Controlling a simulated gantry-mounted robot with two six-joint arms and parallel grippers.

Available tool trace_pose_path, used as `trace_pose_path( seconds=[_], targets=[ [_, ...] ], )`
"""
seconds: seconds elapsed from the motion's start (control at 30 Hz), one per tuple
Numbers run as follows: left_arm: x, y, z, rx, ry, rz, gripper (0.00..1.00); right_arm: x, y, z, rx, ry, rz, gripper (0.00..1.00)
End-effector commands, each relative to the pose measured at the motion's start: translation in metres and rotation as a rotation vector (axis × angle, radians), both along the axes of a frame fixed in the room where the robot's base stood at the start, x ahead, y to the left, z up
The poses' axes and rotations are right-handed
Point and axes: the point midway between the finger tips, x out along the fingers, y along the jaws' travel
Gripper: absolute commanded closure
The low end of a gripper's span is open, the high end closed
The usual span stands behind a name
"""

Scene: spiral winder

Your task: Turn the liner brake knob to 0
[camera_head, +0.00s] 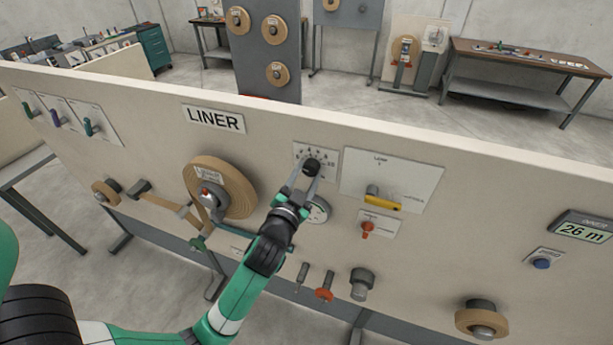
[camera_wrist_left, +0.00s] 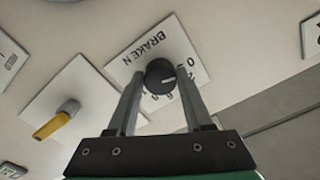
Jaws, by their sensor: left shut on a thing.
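The liner brake knob (camera_head: 311,166) is a black round knob on a white numbered dial plate (camera_head: 329,158), on the beige panel right of the LINER sign. My left gripper (camera_head: 308,175) reaches up to it from below, its fingers around the knob. In the left wrist view the two fingers (camera_wrist_left: 159,82) are shut on the sides of the black knob (camera_wrist_left: 160,75). A pale pointer line on the knob faces right, near the low-number end of the dial. The exact number is too small to tell. My right gripper is not in view.
A small round gauge (camera_head: 317,211) sits just below the dial, partly behind my gripper. A yellow handle (camera_head: 383,201) and a red knob (camera_head: 367,228) are to the right. A tan liner roll (camera_head: 222,187) is to the left. Several knobs stick out below.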

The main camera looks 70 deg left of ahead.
Motion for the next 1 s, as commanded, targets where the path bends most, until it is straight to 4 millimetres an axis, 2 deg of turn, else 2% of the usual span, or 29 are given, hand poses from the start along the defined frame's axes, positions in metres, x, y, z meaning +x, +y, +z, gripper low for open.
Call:
trace_pose_path(
  seconds=[0.27, 0.3, 0.43, 0.77, 0.87, 1.0],
  targets=[
    [0.000, 0.000, 0.001, -0.002, -0.003, 0.000, 1.00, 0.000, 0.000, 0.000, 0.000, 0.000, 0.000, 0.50],
    [0.000, 0.000, 0.001, -0.002, -0.003, 0.000, 0.42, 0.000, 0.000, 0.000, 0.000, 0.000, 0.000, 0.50],
    [0.000, 0.000, 0.000, -0.001, -0.002, 0.000, 0.19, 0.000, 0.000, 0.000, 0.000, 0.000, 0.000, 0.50],
    [-0.002, -0.002, -0.001, -0.001, 0.000, -0.001, 0.19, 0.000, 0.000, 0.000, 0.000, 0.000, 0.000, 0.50],
    [-0.009, -0.010, -0.001, -0.001, 0.000, -0.002, 0.19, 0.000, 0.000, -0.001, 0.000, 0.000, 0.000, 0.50],
    [-0.030, -0.033, -0.002, 0.000, 0.002, -0.005, 0.19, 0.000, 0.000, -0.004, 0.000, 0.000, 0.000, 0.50]
  ],
)
